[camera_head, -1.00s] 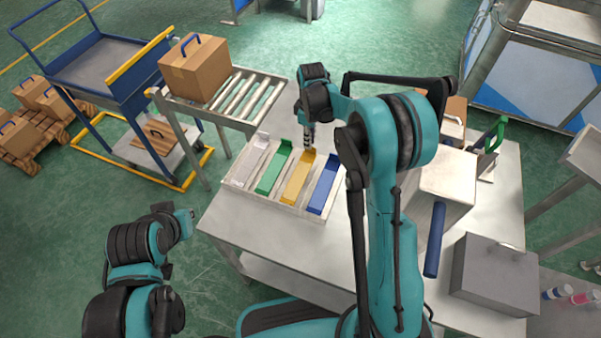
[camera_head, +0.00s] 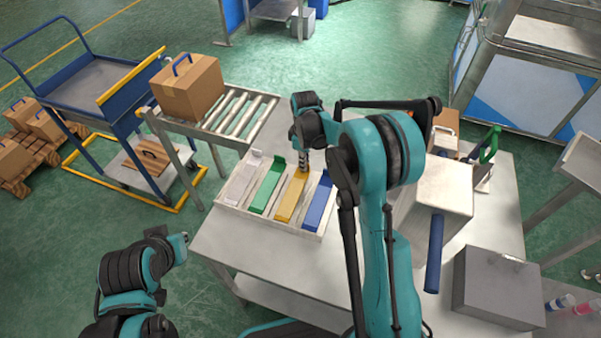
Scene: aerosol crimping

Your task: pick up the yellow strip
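The yellow strip (camera_head: 290,199) lies in a shallow white tray (camera_head: 268,228) on the table, between the green strip (camera_head: 265,188) and the blue strip (camera_head: 319,204). A pale strip (camera_head: 242,179) lies at the tray's left end. My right gripper (camera_head: 304,168) points down at the far, upturned end of the yellow strip. Its fingertips are small and partly merge with the strip, so I cannot tell whether they grip it. My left gripper (camera_head: 182,246) is off the table at the lower left, away from the tray; its fingers are not clear.
A roller conveyor (camera_head: 237,115) with a cardboard box (camera_head: 188,88) stands behind the tray. A white block with a blue cylinder (camera_head: 435,253) and a grey metal box (camera_head: 499,290) stand at the table's right. The table (camera_head: 262,260) is bare in front of the tray.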

